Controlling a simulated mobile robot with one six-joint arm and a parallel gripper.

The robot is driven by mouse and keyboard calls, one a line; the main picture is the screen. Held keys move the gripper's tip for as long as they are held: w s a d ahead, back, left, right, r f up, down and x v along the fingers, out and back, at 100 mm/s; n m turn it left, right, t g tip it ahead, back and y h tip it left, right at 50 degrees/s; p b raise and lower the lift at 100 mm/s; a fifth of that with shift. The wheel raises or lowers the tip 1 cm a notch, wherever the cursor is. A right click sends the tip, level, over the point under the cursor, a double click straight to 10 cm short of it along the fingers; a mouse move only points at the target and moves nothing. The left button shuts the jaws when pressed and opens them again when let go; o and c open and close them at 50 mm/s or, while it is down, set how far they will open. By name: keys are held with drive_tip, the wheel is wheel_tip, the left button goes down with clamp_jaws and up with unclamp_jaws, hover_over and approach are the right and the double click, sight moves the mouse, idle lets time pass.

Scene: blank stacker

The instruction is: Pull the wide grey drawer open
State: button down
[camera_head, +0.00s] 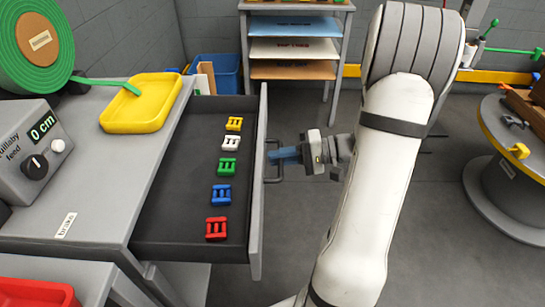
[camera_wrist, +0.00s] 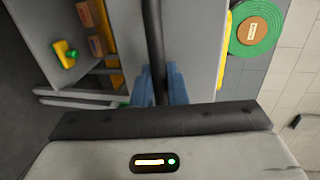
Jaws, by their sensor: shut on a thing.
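The wide grey drawer (camera_head: 257,215) stands pulled out from the grey bench, its dark inside showing. Several small coloured blocks lie in a row in it: yellow (camera_head: 234,124), white (camera_head: 231,143), green (camera_head: 228,167), blue (camera_head: 221,194) and red (camera_head: 216,228). A dark bar handle (camera_head: 269,179) is on the drawer's front. My gripper (camera_head: 279,155) is at the handle from the right, its blue fingers shut on the bar. In the wrist view the blue fingers (camera_wrist: 161,85) sit on both sides of a dark bar. The exact contact is partly hidden.
On the bench are a yellow tray (camera_head: 143,117), a green roll (camera_head: 32,45) and a feed box with a dial (camera_head: 30,152). A shelf rack (camera_head: 296,8) and a blue bin (camera_head: 228,75) stand behind. A round table (camera_head: 510,192) stands right. Floor between is clear.

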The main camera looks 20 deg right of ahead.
drive_tip(key=shift+w, duration=0.1)
drive_tip(key=c, duration=1.6)
unclamp_jaws()
drive_tip(key=shift+w+a, duration=0.1)
drive_tip(key=shift+o, duration=0.2)
drive_tip(key=p+v, duration=0.1)
drive_tip(key=v, duration=0.7)
drive_tip(key=shift+p, duration=0.35)
drive_tip(key=shift+a, duration=0.1)
